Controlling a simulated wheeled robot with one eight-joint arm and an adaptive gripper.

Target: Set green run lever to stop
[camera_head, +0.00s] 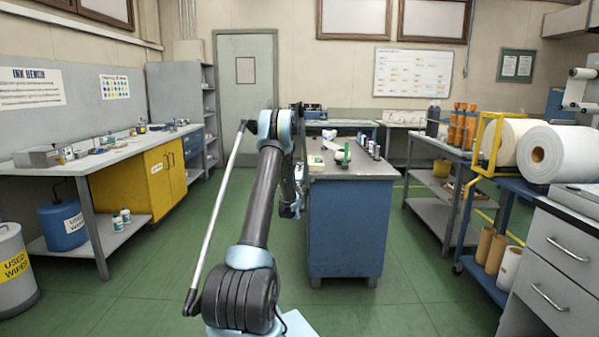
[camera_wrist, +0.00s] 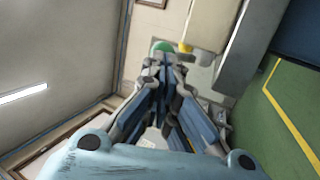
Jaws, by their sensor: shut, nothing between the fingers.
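A small upright green piece (camera_head: 346,153) stands on top of the blue cabinet in the middle of the head view. It may be the green run lever, but it is too small to tell. In the wrist view a round green shape (camera_wrist: 162,47) shows just beyond the fingertips. I cannot tell whether it is the same piece, or whether the fingers touch it. My gripper (camera_wrist: 165,64) is shut with nothing between its fingers. In the head view my arm hides most of it.
The blue cabinet (camera_head: 345,230) with a dark top stands right of my arm. A cart with white rolls (camera_head: 555,153) is at the right. A bench with a yellow cupboard (camera_head: 155,185) is at the left. Green floor (camera_head: 400,290) is clear at the front right.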

